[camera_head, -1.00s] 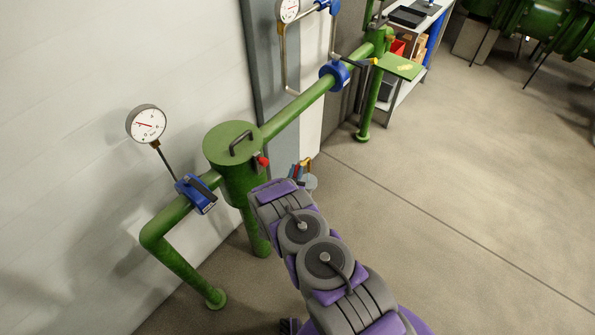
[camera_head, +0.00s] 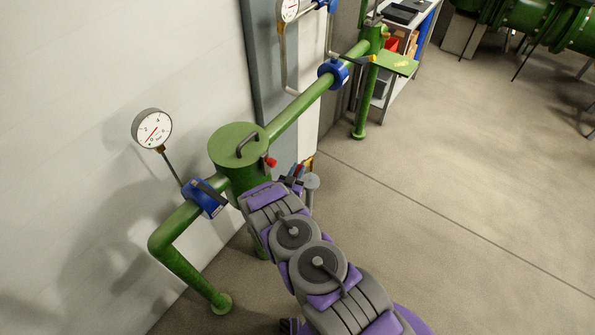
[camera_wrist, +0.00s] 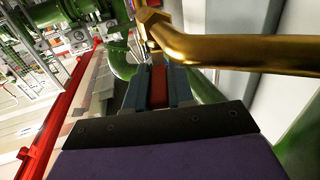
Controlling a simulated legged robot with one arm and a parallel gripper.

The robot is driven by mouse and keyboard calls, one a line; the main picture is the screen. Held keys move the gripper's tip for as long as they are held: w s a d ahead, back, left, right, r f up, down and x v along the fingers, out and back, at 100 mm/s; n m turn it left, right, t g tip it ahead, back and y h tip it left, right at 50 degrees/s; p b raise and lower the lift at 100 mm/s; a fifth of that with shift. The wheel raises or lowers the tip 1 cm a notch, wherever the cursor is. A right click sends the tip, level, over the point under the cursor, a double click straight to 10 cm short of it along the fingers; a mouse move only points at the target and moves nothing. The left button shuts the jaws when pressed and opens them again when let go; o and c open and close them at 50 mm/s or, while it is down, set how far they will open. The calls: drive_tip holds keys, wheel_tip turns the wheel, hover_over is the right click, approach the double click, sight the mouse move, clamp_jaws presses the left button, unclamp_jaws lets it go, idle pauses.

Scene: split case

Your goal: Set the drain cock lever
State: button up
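The red drain cock lever (camera_wrist: 158,84) lies between the two blue-grey fingers of my gripper (camera_wrist: 158,92) in the wrist view. The fingers sit close against both its sides and appear shut on it. A brass fitting (camera_wrist: 150,18) is just beyond the fingertips, and a brass pipe (camera_wrist: 235,52) runs from it to the right. In the head view my arm reaches to the lower right side of the green vessel (camera_head: 238,146). There my gripper is small and partly hidden by the arm.
A blue valve (camera_head: 204,198) and a round gauge (camera_head: 152,129) are on the green pipe (camera_head: 188,273) left of the vessel. A red knob (camera_head: 271,162) sticks out of the vessel's side. The white wall (camera_head: 70,120) is close behind. Floor (camera_head: 455,190) to the right is clear.

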drive_tip(key=o, duration=0.4)
drive_tip(key=shift+a, duration=0.1)
drive_tip(key=shift+p+v, duration=1.85)
drive_tip(key=shift+v, duration=6.8)
drive_tip(key=shift+w+a+f, duration=0.1)
drive_tip(key=shift+c, duration=0.3)
